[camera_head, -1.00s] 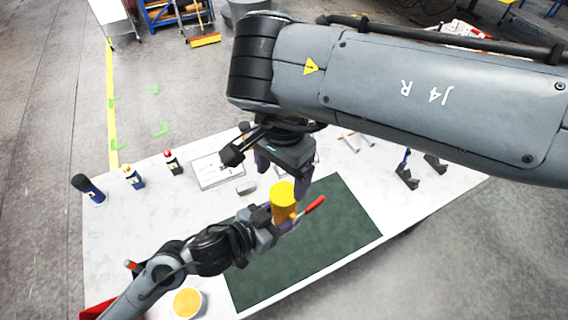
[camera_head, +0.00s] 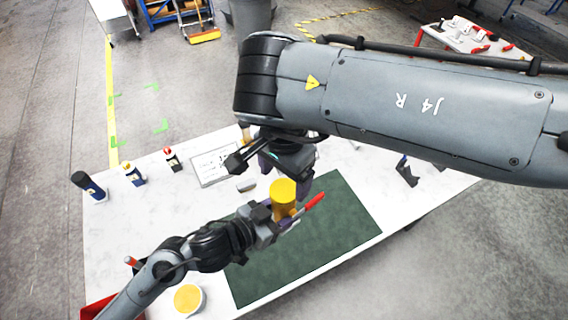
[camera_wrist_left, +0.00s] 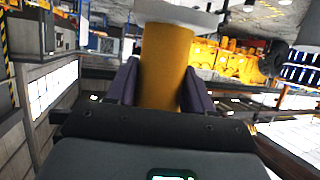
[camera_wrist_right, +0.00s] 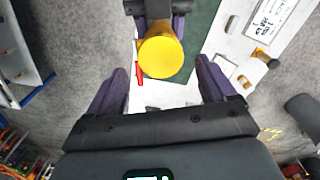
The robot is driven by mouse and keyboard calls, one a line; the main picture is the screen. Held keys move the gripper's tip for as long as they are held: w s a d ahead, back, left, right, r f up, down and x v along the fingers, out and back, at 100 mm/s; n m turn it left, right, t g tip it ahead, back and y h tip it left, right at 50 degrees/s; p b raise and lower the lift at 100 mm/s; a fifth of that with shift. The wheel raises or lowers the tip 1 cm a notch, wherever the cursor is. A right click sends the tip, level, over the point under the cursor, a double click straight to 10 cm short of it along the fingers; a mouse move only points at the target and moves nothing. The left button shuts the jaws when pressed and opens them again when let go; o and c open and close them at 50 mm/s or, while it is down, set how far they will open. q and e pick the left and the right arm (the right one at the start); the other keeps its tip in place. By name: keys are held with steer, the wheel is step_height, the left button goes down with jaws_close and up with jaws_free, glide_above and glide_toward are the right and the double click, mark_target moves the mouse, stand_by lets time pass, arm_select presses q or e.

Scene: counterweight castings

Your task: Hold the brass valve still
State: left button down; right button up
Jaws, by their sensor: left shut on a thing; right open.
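The brass valve (camera_head: 283,190) shows as a yellow cylinder with a red lever beside it, held above the dark green mat. My left gripper (camera_head: 277,220) is shut on it, and its purple fingers flank the yellow body in the left wrist view (camera_wrist_left: 166,75). My right gripper (camera_head: 285,176) is open just above and behind the valve in the head view. In the right wrist view the valve's round yellow face (camera_wrist_right: 160,57) lies beyond and between the open fingers, apart from them as far as I can tell. The left fingers partly hide the valve's lower part.
The green mat (camera_head: 335,245) covers the middle of the white table (camera_head: 140,235). A printed sheet (camera_head: 213,166) and a small grey block (camera_head: 246,185) lie behind the valve.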

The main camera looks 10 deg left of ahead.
mark_target(284, 190)
steer(key=shift+f, duration=2)
